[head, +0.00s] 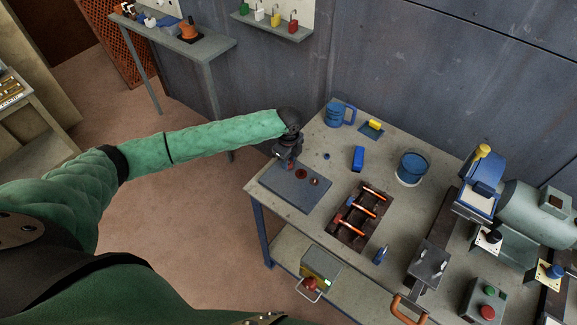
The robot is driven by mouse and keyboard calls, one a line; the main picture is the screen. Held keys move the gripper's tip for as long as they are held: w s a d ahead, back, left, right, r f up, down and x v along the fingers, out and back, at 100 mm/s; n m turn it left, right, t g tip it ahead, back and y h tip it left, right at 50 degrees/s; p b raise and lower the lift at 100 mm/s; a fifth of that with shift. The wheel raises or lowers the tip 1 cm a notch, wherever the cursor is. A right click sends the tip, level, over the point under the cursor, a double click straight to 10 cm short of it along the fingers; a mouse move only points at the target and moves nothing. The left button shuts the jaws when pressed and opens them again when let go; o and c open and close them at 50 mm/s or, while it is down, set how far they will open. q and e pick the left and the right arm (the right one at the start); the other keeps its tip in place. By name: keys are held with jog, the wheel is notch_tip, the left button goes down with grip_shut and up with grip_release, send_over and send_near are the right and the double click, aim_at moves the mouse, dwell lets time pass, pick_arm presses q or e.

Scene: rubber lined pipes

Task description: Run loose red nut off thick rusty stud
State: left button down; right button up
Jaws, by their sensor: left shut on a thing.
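A dark grey plate (296,196) lies at the left corner of the workbench, with small studs and reddish nuts on it. My left gripper (285,163) points down over the plate's far left part and is shut on a small red nut, of which only a little red shows between the fingers. The stud under it is mostly hidden by the gripper. Two other small reddish pieces, one (300,173) and another (314,182), sit on the plate to the right of the gripper. My right gripper is not in view.
Machines fill the bench's right side. The bench's left edge (256,205) is close by.

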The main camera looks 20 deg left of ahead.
pick_arm(q)
jog(key=n, duration=0.4)
jog(key=shift+s, duration=0.1)
jog(key=n, duration=0.3)
jog(key=shift+n, duration=0.3)
jog(key=c, duration=1.2)
grip_release()
jog(key=m, duration=0.5)
jog(key=shift+m, duration=0.4)
jog(key=m, duration=0.6)
grip_shut()
